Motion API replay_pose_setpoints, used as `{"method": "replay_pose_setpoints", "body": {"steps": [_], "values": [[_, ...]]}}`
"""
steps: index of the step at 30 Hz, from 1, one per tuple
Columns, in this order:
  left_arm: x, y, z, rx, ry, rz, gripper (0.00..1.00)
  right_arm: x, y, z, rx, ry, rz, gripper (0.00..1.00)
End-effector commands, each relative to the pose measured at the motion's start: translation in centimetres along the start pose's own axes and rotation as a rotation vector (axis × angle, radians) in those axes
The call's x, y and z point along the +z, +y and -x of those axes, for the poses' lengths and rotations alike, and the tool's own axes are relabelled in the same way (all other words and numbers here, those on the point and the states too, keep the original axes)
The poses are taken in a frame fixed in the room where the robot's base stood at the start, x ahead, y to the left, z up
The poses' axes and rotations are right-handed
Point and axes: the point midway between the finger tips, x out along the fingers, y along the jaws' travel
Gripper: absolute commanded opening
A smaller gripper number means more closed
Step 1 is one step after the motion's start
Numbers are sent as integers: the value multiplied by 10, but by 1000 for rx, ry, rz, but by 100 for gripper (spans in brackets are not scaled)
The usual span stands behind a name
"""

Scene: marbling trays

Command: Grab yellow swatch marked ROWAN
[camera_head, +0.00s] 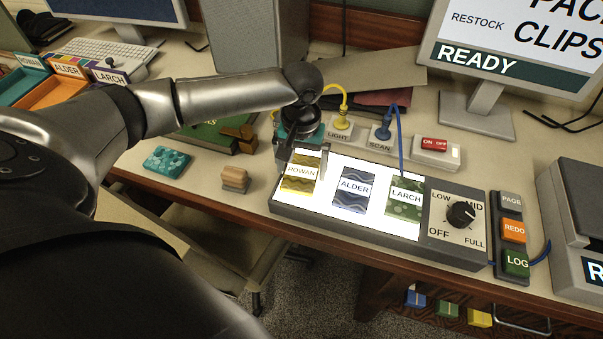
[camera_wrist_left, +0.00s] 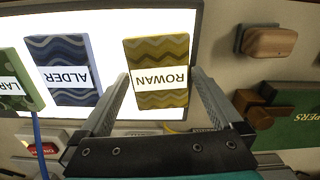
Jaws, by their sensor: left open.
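The yellow zigzag swatch marked ROWAN (camera_head: 300,172) lies at the left end of the lit panel (camera_head: 335,215). In the left wrist view the ROWAN swatch (camera_wrist_left: 158,55) appears upside down. My left gripper (camera_head: 304,158) is over its far end, with the jaws open. The far edge of the swatch is partly hidden by the gripper in the head view. My right gripper is not in view.
A blue swatch marked ALDER (camera_head: 353,188) and a green one marked LARCH (camera_head: 405,198) lie to the right on the panel. A wooden block (camera_head: 235,179) and a teal patterned piece (camera_head: 167,160) lie left. Yellow and blue cables (camera_head: 400,140) rise behind the panel.

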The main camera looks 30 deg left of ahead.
Motion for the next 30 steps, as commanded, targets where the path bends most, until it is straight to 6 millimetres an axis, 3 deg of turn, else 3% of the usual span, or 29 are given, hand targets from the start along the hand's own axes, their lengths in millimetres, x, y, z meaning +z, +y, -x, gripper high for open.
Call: {"method": "replay_pose_setpoints", "body": {"steps": [5, 22, 30], "values": [[0, 0, 0, 0, 0, 0, 99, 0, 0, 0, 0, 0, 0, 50], [0, 0, 1, 0, 1, 0, 35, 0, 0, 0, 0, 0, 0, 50], [-1, 0, 3, 1, 2, 0, 34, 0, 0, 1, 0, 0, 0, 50]]}}
